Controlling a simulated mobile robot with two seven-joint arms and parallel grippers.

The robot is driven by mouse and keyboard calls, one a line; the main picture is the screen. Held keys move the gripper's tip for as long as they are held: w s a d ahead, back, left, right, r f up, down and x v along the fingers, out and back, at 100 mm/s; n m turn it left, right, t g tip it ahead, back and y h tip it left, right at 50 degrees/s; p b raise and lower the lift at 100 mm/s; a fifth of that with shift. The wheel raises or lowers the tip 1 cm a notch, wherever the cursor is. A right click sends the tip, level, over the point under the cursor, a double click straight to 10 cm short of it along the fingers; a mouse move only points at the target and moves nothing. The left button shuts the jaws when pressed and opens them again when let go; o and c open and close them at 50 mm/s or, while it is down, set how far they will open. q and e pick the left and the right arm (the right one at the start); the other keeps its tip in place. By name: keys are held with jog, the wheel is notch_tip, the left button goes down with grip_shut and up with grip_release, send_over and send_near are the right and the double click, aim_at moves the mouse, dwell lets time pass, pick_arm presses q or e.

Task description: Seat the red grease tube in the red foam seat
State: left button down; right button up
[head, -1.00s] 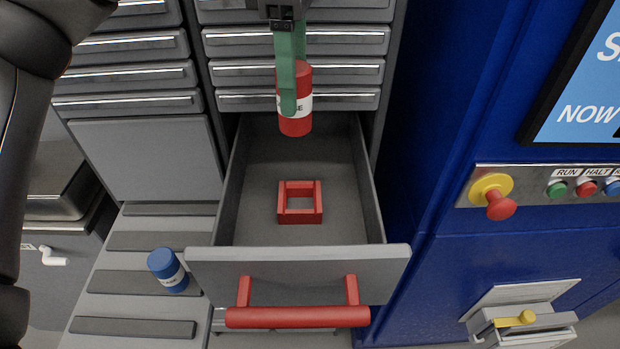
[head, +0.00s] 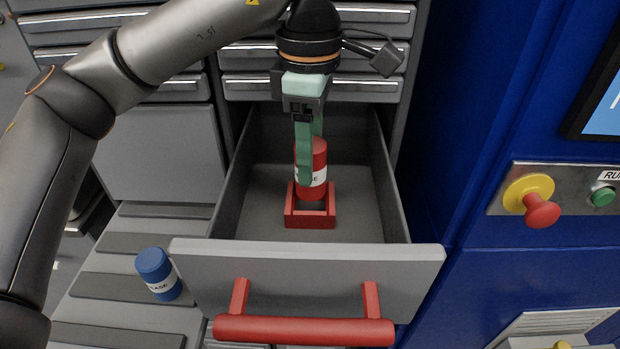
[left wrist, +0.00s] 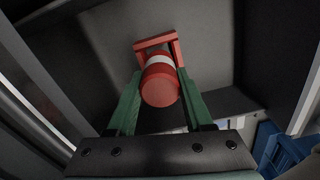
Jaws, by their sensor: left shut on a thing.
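The red grease tube (head: 316,172), with a white label band, is upright in my left gripper (head: 309,165), whose green fingers are shut on its sides. The red foam seat (head: 310,220), a square open frame, sits on the floor of the open drawer. The tube's lower end is over the seat's opening; its dark inside shows below the tube. I cannot tell whether the tube's end is just above or slightly inside the rim. In the left wrist view the tube (left wrist: 160,86) is between the fingers, with the seat (left wrist: 163,43) behind it. My right gripper is not in view.
The grey drawer (head: 300,262) has a red handle (head: 304,330) at its front. A blue tube (head: 158,274) stands on the ribbed step at left. A blue machine with a red-and-yellow stop button (head: 532,201) is at right. Free drawer floor surrounds the seat.

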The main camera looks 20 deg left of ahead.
pick_arm(q)
notch_tip(320, 180, down, 4)
jog(key=shift+r, duration=0.15)
jog(key=shift+f, duration=0.2)
jog(key=shift+c, duration=1.5)
grip_release()
jog(key=shift+r, duration=0.1)
jog(key=shift+r, duration=0.15)
notch_tip(320, 180, up, 12)
jog(key=shift+p, duration=0.75)
